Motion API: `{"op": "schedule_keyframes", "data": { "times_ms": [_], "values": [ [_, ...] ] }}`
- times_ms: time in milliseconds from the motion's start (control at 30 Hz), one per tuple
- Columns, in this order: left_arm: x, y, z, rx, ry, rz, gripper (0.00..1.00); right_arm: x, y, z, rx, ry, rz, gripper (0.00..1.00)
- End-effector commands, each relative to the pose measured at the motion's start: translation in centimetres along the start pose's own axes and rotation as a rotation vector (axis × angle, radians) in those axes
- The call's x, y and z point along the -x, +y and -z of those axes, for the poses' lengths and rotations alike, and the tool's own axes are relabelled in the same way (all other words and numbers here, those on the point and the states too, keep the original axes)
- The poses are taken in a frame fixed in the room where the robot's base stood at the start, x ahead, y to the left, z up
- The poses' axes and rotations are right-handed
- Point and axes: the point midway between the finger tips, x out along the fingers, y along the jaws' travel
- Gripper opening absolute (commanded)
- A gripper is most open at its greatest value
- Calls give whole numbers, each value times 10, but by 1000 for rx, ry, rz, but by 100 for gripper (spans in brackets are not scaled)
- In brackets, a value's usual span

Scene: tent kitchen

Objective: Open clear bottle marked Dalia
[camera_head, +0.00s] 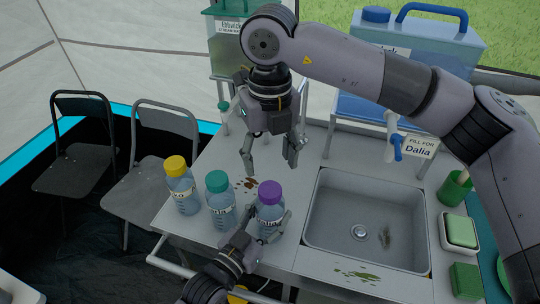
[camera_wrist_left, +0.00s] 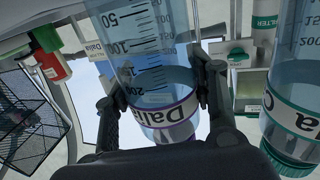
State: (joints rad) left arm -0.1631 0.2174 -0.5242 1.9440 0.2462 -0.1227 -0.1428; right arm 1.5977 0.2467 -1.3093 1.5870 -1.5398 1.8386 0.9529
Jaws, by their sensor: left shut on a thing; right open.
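The clear bottle with the purple cap (camera_head: 270,212) stands at the front of the counter, left of the sink, with its cap on. In the left wrist view its label reads Dalia (camera_wrist_left: 165,118), and it holds clear liquid. My left gripper (camera_head: 266,226) is shut around its body; its fingers also show on both sides of the bottle in the left wrist view (camera_wrist_left: 160,92). My right gripper (camera_head: 270,165) hangs above and behind the purple cap, pointing down, open and empty, apart from the bottle.
A teal-capped bottle (camera_head: 220,205) stands close on the left, and a yellow-capped bottle (camera_head: 181,190) beyond it. The sink (camera_head: 345,215) is on the right. A tap (camera_head: 393,140) and a sign reading Dalia (camera_head: 417,147) are behind it. Brown crumbs (camera_head: 246,183) lie behind the bottles.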

Motion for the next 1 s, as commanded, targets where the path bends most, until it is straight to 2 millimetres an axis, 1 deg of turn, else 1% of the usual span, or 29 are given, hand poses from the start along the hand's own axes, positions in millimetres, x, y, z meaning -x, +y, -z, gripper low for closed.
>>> {"op": "schedule_keyframes", "data": {
  "times_ms": [100,500,600,700,800,933,1000],
  "values": [
    [0,0,0,0,-1,0,0,0,0,0,-226,0,-1,56],
    [0,0,0,0,-1,0,0,0,0,0,-998,1,-1,56],
    [0,0,0,0,-1,0,0,0,0,0,-1169,1,0,56],
    [0,0,0,0,-1,0,0,0,0,0,-1309,1,0,56],
    [0,0,0,0,-1,0,0,0,0,0,-1408,0,0,56],
    [0,0,0,0,-1,0,0,-1,0,0,-1479,1,0,56],
    [0,0,0,0,-1,0,0,-5,0,0,-1493,1,1,56]
  ]
}}
